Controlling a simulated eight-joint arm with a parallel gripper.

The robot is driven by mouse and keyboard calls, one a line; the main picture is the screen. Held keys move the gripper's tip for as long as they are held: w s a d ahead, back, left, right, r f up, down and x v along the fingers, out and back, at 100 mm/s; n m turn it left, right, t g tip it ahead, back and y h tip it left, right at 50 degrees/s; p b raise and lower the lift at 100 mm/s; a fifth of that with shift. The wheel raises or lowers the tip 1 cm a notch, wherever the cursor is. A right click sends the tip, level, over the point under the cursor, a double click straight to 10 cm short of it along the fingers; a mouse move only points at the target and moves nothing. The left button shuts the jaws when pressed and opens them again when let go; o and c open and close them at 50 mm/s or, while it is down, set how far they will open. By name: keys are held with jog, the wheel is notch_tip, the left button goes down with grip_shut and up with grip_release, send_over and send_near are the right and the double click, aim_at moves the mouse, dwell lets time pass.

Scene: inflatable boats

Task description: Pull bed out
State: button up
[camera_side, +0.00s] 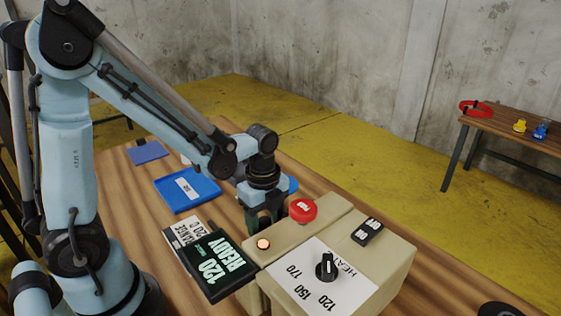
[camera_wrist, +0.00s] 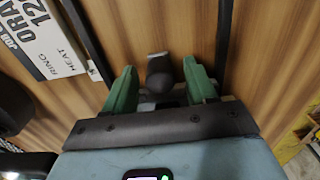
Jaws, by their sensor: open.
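The beige machine (camera_side: 395,275) stands on the wooden table, with a red button (camera_side: 303,209), a black dial marked 120, 150 and 170, and a lit orange lamp. Its dark display (camera_side: 217,265) reads "120 READY". My gripper (camera_side: 264,216) is low behind the machine's left end. In the wrist view its two green fingers (camera_wrist: 158,73) are apart, one on each side of a dark rounded knob (camera_wrist: 159,66). I cannot tell whether they touch it. Dark rails (camera_wrist: 224,38) run on both sides of the knob. The bed's surface cannot be made out; the side view hides it.
A blue tray (camera_side: 178,199) and a flat blue-purple piece (camera_side: 147,152) lie on the table left of my gripper. A printed card (camera_side: 181,232) lies by the display. A black switch (camera_side: 367,231) is on the machine. A side bench (camera_side: 510,128) at right holds small items.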

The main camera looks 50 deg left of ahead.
grip_shut()
jog(key=shift+a, duration=0.1)
dwell(0.3)
jog(key=a, duration=1.5)
jog(key=shift+a, duration=0.3)
grip_release()
jog(key=shift+r, duration=0.1)
notch_tip(320, 180, up, 12)
